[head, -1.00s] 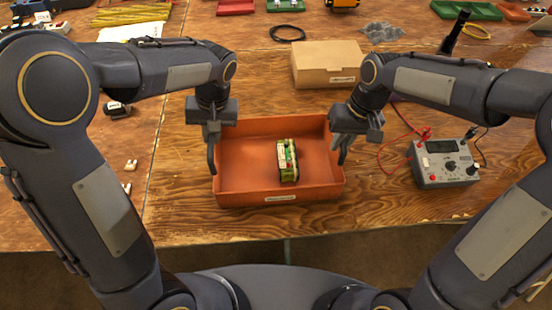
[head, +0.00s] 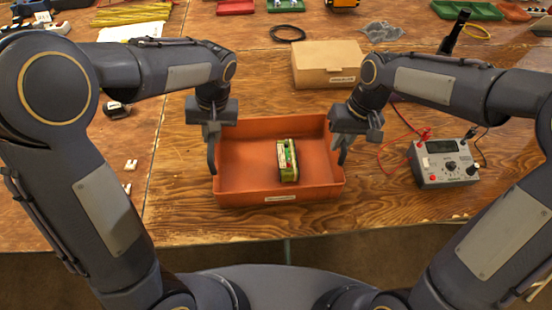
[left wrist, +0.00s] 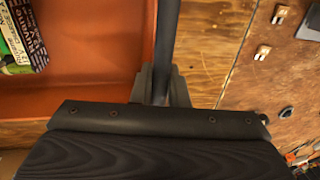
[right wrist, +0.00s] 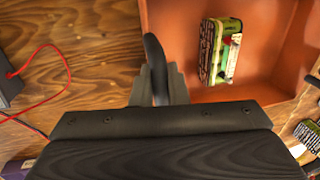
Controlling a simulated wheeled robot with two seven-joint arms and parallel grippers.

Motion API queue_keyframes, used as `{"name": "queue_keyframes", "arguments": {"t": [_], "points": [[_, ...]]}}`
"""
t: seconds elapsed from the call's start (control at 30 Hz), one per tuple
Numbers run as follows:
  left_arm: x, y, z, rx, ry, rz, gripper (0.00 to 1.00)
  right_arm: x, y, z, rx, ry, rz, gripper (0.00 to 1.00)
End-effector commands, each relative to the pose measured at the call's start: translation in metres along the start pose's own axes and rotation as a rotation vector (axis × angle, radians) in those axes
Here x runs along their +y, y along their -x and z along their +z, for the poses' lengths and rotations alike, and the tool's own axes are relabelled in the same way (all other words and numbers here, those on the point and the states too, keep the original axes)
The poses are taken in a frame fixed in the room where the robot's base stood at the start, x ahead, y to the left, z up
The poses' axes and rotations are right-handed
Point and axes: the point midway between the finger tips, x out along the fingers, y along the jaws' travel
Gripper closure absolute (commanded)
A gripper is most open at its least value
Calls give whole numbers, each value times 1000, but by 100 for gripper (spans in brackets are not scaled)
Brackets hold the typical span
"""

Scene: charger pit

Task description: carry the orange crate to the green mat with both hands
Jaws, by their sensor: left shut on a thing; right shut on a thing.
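The orange crate (head: 240,185) sits on the wooden table in front of me, with a green-and-white labelled pack (head: 288,160) inside it. I cannot make out a green mat in any view.
A cardboard box (head: 327,65) stands behind the crate. A grey meter (head: 443,163) with red leads is close on the right. Small white pieces (head: 130,165) and a black object (head: 117,109) lie to the left. Green trays (head: 467,10) are at the far edge.

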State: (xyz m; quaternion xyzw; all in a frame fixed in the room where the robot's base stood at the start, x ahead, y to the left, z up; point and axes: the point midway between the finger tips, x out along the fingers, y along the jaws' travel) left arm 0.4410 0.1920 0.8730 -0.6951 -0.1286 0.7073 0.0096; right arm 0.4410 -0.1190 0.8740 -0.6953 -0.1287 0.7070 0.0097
Motion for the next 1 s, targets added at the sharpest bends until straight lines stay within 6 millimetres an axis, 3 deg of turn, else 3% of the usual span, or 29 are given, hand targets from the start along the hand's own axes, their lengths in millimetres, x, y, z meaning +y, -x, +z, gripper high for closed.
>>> {"name": "queue_keyframes", "arguments": {"t": [0.33, 0.8, 1.0], "points": [[-1, 8, -1, 3, 0, 2, 100, -2, 8, -1, 4, 1, -2, 100], [-9, 48, 0, 2, -1, 2, 100, -10, 48, -1, 3, 1, -2, 100], [-9, 51, 0, 2, -1, 2, 100, -11, 51, -1, 3, 1, -2, 100]]}}
